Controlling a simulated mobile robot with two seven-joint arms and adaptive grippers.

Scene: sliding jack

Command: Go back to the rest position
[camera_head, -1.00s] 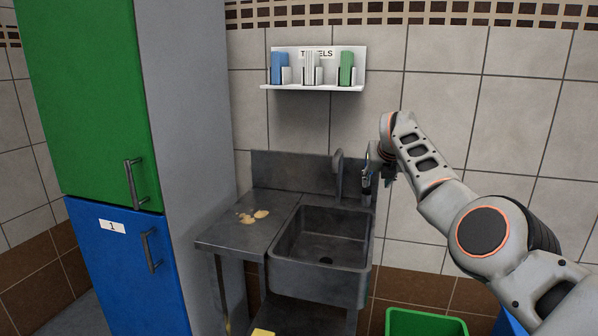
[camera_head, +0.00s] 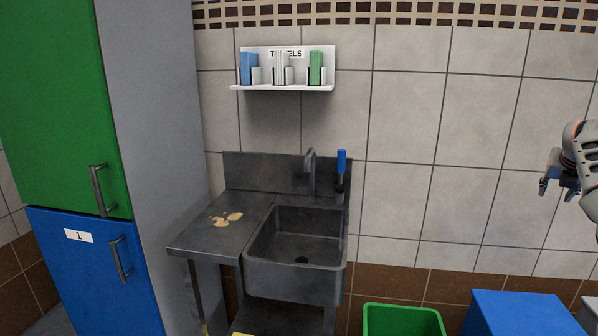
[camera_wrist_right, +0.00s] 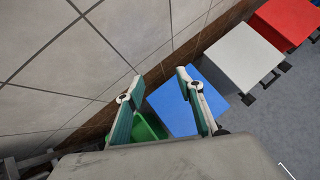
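My right gripper (camera_head: 560,183) is at the right edge of the head view, in the air well to the right of the sink. The right wrist view shows its two fingers (camera_wrist_right: 158,98) spread apart with nothing between them. My left gripper is not in either view. A brush-like tool with a blue handle (camera_head: 341,162) stands upright in a dark holder at the sink's back right corner. The metal sink (camera_head: 300,250) has a faucet (camera_head: 310,172) at its back.
A towel shelf (camera_head: 285,86) hangs above the sink. A brownish spill (camera_head: 227,219) lies on the counter (camera_head: 205,240). A green bin (camera_head: 400,320) and a blue bin (camera_head: 520,312) stand on the right. The right wrist view also shows white (camera_wrist_right: 240,58) and red (camera_wrist_right: 290,20) bins. Cabinets (camera_head: 85,255) stand left.

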